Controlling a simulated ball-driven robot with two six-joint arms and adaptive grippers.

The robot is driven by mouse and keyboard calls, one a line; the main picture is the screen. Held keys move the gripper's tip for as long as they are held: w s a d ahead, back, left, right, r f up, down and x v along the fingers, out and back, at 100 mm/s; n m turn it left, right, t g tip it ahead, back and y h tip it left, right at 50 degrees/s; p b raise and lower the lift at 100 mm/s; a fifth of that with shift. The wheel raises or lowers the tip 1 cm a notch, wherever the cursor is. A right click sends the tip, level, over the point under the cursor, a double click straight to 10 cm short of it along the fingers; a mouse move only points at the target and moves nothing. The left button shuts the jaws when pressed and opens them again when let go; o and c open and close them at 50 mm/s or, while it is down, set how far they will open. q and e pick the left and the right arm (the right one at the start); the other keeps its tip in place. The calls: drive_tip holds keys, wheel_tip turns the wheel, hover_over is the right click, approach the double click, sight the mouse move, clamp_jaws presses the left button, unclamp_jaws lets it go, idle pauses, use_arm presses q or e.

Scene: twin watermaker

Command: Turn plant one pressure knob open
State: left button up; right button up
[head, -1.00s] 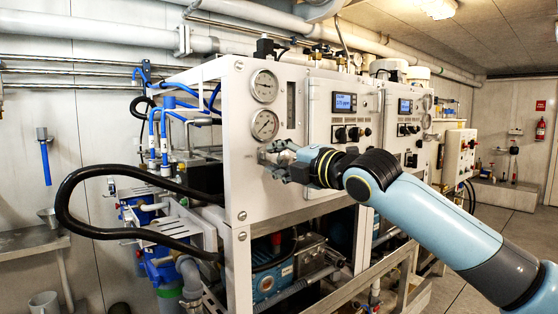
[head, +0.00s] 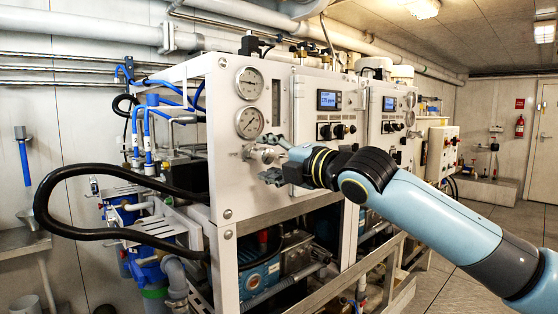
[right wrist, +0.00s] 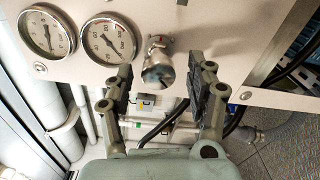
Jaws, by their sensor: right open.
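Plant one's front panel (head: 222,185) is pale grey, with two round gauges at its upper left. Below the lower gauge (head: 250,122) is a metal knob (head: 262,153), partly hidden by my right gripper (head: 268,163). In the right wrist view the shiny round knob (right wrist: 158,67) stands out from the panel beside the gauges. My right gripper (right wrist: 165,85) is open, its two dark fingers apart on either side below the knob. The knob looks to be ahead of the fingertips, not gripped; contact cannot be told. My left gripper is not in view.
A thick black hose (head: 50,215) loops out at the panel's left. Selector switches (head: 338,130) and a small display (head: 335,100) sit right of the knob. A second plant panel (head: 392,145) stands further right. The floor at right is open.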

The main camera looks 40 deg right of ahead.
sight(269, 158)
drive_tip(key=s, duration=0.4)
drive_tip(key=shift+s+d, duration=0.3)
drive_tip(key=shift+s, duration=0.55)
